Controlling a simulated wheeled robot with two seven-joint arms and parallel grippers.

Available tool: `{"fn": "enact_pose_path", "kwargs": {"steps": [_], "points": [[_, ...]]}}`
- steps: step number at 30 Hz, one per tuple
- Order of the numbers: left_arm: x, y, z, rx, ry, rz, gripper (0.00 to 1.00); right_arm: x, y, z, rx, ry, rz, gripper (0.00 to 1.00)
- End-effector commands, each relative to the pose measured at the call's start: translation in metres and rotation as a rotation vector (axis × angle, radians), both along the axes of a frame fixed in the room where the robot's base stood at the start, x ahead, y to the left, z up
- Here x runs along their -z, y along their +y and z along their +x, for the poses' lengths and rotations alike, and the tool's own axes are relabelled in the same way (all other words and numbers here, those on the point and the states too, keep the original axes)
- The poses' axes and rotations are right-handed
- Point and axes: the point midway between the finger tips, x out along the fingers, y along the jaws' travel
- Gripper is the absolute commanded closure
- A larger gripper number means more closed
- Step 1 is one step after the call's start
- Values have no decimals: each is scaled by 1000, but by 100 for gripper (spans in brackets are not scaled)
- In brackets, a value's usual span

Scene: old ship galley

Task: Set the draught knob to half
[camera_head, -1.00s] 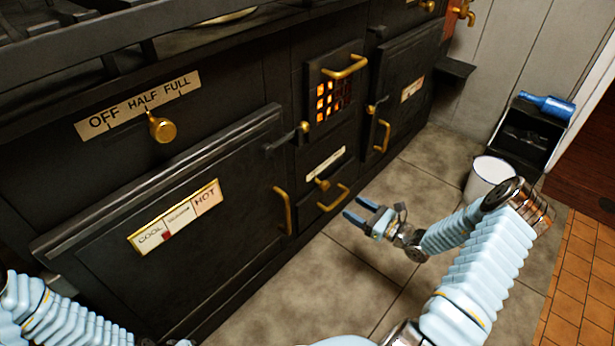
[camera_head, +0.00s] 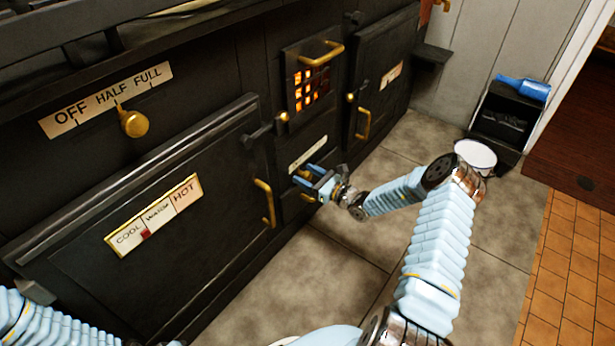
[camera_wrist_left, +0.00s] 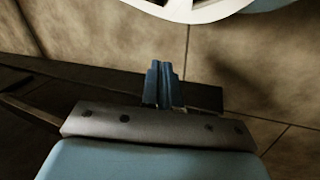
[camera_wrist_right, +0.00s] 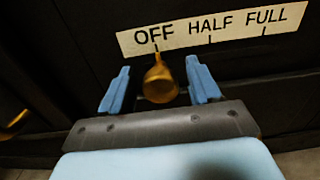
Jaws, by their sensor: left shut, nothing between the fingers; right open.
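The draught knob (camera_wrist_right: 160,86) is brass and sits below a cream OFF HALF FULL plate (camera_wrist_right: 210,28) in the right wrist view. Its pointer is at the OFF mark. My right gripper (camera_wrist_right: 160,80) is open, one blue finger on each side of the knob, with gaps showing. My left gripper (camera_wrist_left: 165,86) is shut and empty over the floor in the left wrist view.
Another brass knob (camera_head: 133,123), under a larger OFF HALF FULL plate (camera_head: 105,100), points near HALF. An oven door handle (camera_head: 265,203) is left of my right gripper. A white bucket (camera_head: 475,155) stands on the right; the floor (camera_head: 335,270) in front is clear.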

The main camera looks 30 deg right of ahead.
Motion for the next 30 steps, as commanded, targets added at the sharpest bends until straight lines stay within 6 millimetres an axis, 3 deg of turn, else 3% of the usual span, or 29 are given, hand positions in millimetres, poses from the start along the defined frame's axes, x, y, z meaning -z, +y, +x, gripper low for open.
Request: {"fn": "enact_pose_path", "kwargs": {"steps": [6, 18, 24, 30], "points": [[0, 0, 0, 0, 0, 0, 100, 0, 0, 0, 0, 0, 0, 41], [0, 0, 0, 0, 0, 0, 100, 0, 0, 0, 0, 0, 0, 100], [3, 0, 0, 0, 0, 0, 100, 2, -4, 1, 1, -1, -2, 100], [23, -2, -1, 3, 4, -5, 100, 6, -38, 16, 3, -4, -6, 100]]}}
